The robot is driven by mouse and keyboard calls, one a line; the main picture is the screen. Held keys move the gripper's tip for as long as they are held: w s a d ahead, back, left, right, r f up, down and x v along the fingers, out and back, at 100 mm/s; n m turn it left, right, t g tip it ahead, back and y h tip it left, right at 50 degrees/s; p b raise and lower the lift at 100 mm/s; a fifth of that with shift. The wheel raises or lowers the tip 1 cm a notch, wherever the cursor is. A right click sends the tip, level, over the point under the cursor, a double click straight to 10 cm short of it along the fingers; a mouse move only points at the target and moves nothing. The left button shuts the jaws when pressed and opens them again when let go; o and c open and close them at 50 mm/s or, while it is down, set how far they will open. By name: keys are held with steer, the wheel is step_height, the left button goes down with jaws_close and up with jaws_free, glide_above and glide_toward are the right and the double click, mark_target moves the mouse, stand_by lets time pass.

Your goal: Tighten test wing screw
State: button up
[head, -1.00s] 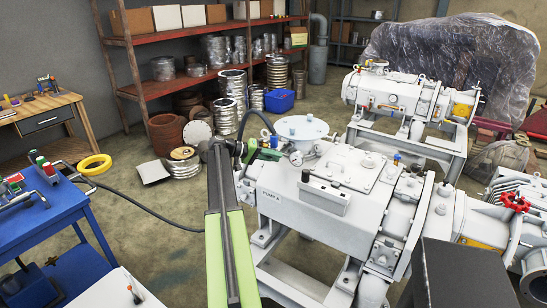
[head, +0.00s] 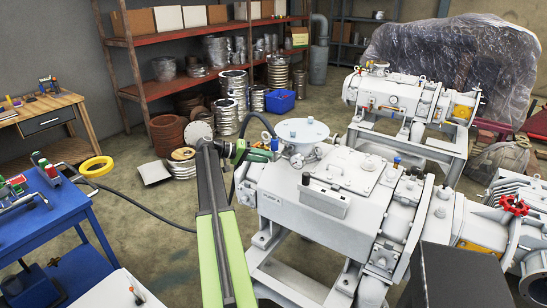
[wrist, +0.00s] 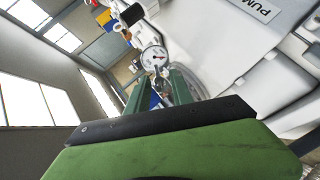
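I cannot single out the test wing screw with certainty. A small blue part (wrist: 155,100) shows between my fingers in the wrist view, below a round dial gauge (wrist: 153,57); I cannot tell whether it is the screw. My gripper (wrist: 160,88) has green fingers standing apart, with metal fittings seen in the gap. In the head view my gripper (head: 258,152) is at the pump's far left end, beside the gauge fittings. The white pump (head: 315,205) stands in front of me. My forearm hides part of its left side.
A blue cart (head: 45,225) with tools stands at the left. A second pump (head: 405,100) stands behind on the right. A black hose (head: 135,212) runs over the floor to the cart. A yellow ring (head: 96,166) lies on the floor. Shelves (head: 205,85) line the back.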

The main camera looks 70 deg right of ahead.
steer(key=p+v, duration=0.3)
steer(key=v, duration=0.9)
steer(key=shift+a+r+p, duration=0.2)
steer(key=shift+p, duration=0.15)
steer(key=shift+w, duration=0.1)
